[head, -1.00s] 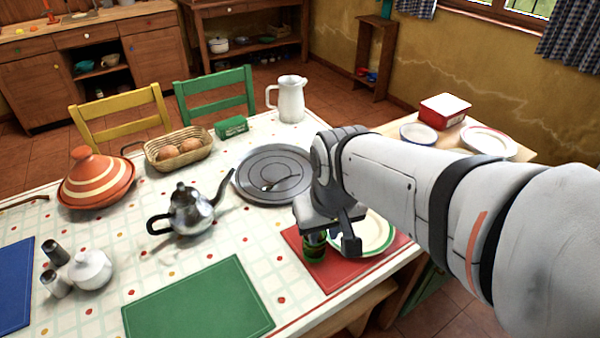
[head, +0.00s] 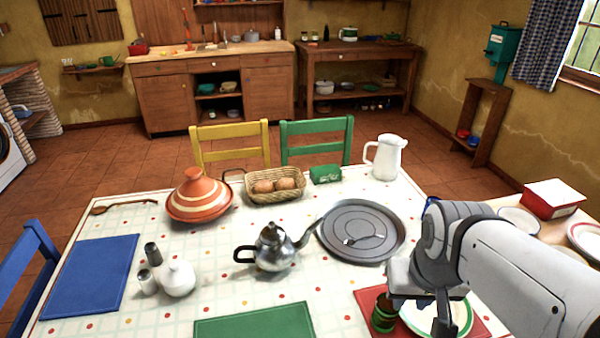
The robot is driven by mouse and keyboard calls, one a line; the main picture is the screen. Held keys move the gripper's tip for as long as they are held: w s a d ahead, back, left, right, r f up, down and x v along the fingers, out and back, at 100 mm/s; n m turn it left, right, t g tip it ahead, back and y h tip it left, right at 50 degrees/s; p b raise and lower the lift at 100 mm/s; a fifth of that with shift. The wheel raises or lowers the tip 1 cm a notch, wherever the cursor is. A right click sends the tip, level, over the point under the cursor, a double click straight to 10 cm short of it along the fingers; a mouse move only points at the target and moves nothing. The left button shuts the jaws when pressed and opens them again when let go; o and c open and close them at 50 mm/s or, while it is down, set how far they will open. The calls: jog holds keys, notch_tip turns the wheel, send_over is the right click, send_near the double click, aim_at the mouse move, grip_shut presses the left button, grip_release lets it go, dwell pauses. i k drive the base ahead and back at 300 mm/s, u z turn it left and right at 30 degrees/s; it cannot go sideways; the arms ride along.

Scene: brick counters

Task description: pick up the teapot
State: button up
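The silver teapot (head: 274,250) stands upright near the middle of the table in the head view. Its dark handle points left and its dark spout points right, close to the rim of the round grey tray (head: 330,238). My gripper (head: 415,312) is at the lower right, over the red placemat and the plate, well to the right of the teapot and apart from it. Its fingers point down, partly past the bottom edge of the view. I cannot tell whether they are open or shut. A green-banded glass (head: 384,314) stands just left of it.
On the table (head: 130,222), an orange tagine (head: 200,196), a bread basket (head: 275,197) and a white pitcher (head: 385,158) stand behind the teapot. A white sugar bowl (head: 178,279) with shakers is to its left. A green placemat (head: 255,324) lies empty in front.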

aim_at(274, 250)
jog(key=z, duration=0.1)
jog(key=k, duration=0.5)
jog(key=u, duration=1.2)
jog(key=i, duration=0.55)
jog(key=z, duration=0.1)
